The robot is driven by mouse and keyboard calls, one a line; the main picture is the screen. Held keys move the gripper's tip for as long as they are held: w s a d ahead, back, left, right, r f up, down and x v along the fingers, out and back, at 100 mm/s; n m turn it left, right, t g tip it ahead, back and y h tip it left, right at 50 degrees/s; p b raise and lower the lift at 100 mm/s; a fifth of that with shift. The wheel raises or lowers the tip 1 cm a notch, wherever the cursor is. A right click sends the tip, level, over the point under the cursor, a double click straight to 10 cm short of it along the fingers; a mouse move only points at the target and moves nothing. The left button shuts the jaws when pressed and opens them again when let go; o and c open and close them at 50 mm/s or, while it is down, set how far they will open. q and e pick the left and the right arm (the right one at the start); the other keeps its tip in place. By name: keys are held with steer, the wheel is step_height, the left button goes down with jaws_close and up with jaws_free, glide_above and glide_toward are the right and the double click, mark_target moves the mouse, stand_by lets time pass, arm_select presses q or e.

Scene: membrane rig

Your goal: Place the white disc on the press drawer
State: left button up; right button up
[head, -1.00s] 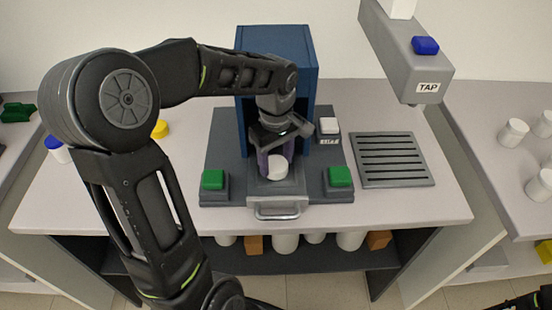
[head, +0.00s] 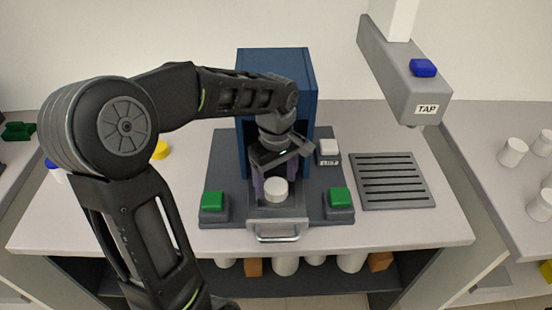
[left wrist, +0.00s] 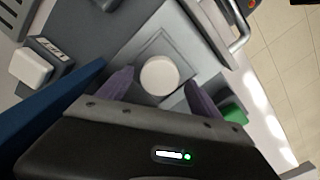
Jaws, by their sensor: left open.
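The white disc (head: 275,188) is a short, thick white cylinder. It rests on the grey pulled-out press drawer (head: 277,222), which has a metal handle at its front. In the left wrist view the disc (left wrist: 159,76) shows from above, over the square outline on the drawer. My left gripper (head: 268,186) is just behind the disc with its purple fingers down. In the left wrist view its fingertips (left wrist: 156,78) stand apart on either side of the disc, with gaps visible. My right gripper is not in view.
The blue press housing (head: 310,85) stands behind my left wrist. Green buttons (head: 213,201) flank the drawer, and a white button (head: 328,147) is at the back right. A tap (head: 408,75) overhangs a slotted drain (head: 393,181) at right. The front counter strip is clear.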

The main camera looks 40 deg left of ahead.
mark_target(276, 187)
arm_select(q)
step_height(276, 187, up, 11)
steer(key=shift+b, duration=0.35)
steer(key=shift+s, duration=0.1)
stand_by(0.6)
